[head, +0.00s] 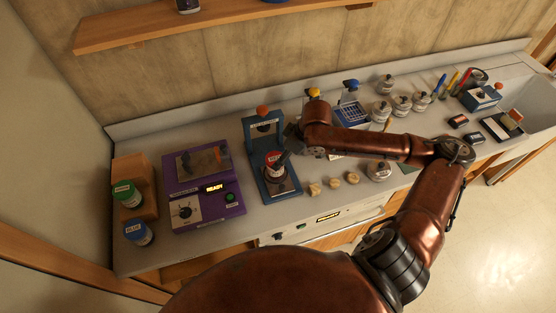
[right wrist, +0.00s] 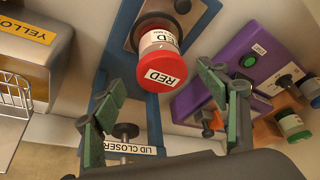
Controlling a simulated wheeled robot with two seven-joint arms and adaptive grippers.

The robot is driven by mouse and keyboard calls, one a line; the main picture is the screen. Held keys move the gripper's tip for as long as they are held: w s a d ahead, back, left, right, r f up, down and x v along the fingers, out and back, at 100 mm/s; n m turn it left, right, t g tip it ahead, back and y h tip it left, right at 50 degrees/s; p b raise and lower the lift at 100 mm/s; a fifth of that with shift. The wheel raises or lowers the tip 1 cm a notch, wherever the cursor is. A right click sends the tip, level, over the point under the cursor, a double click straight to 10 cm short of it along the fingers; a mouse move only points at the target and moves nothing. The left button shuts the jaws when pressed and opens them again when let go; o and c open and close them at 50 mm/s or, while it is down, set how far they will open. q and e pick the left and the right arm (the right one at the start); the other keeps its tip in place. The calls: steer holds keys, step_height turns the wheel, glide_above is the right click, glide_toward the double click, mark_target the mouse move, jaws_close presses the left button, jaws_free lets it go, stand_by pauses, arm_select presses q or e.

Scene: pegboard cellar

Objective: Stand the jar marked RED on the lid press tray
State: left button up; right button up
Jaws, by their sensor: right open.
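The jar marked RED (right wrist: 160,66) has a red lid and a white label. In the right wrist view it appears upright on the metal tray plate (right wrist: 207,12) of the blue lid press, marked LID CLOSER (right wrist: 131,149). The press (head: 250,150) stands mid-bench in the head view, with the jar (head: 275,170) over its tray. My right gripper (right wrist: 160,98) is open, with its green-padded fingers apart on either side of the view of the jar and no visible grip on it. My left gripper is out of view.
A purple machine (head: 208,205) reading READY stands left of the press. Beyond it are a green-lidded jar (head: 123,190) and a blue-lidded jar (head: 138,232) by a wooden block (head: 147,172). Wooden knobs (head: 333,183) lie right of the press. Several metal-lidded jars stand farther right.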

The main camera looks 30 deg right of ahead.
steer(key=shift+v, duration=1.6)
